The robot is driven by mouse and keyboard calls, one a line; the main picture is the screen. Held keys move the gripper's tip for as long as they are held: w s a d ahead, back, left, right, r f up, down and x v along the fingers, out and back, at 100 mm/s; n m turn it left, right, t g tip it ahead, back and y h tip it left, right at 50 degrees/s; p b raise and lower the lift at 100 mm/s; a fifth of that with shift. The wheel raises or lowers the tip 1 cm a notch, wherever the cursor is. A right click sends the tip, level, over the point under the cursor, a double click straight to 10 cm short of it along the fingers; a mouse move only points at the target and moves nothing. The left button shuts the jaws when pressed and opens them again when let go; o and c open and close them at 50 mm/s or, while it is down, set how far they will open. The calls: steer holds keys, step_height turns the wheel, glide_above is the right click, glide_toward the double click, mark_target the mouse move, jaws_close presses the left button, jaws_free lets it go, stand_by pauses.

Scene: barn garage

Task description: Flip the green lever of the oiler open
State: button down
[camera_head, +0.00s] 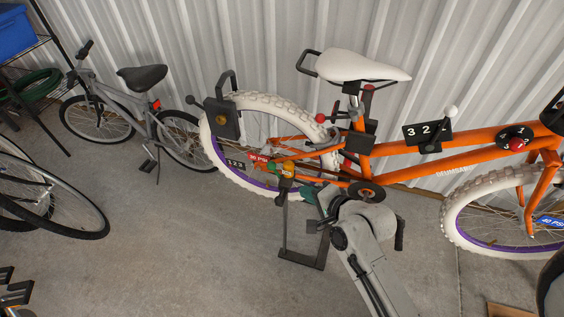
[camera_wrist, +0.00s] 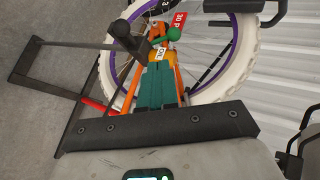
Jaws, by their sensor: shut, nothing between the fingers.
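The oiler (camera_wrist: 159,53) is a small orange part with a white "OIL" label, in front of the bike's rear wheel in the wrist view. Its green lever (camera_wrist: 173,34) ends in a round green knob, just above and right of the label. My gripper (camera_wrist: 158,68) has teal fingers, shut and empty. The fingertips are just below the label in the picture; I cannot tell whether they touch the oiler. In the head view my gripper (camera_head: 306,194) is low beside the rear wheel, right of the orange and yellow parts at the hub.
The orange bike (camera_head: 404,174) has white tyres and a white saddle (camera_head: 361,66). A dark stand frame (camera_head: 303,262) reaches the floor beside its rear wheel. A grey bike (camera_head: 125,96) leans near the corrugated wall. The concrete floor at the lower left middle is clear.

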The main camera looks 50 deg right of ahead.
steer(key=shift+w+d+r+m, duration=0.2)
steer(key=shift+d+m, duration=0.2)
steer(key=shift+d, duration=0.15)
glide_toward(274, 168)
steer(key=x, duration=0.3)
steer(key=f+x, duration=0.1)
steer(key=x, duration=0.1)
steer(key=shift+s, duration=0.2)
steer(key=shift+w+d+f, duration=0.1)
steer(key=shift+w+d, duration=0.05)
steer(key=shift+w, duration=0.25)
steer(key=shift+w+d+f, duration=0.1)
steer(key=shift+w, duration=0.25)
steer(key=shift+w+a+r+p, duration=0.1)
steer(key=shift+w+r+p, duration=0.1)
steer(key=shift+p, duration=0.35)
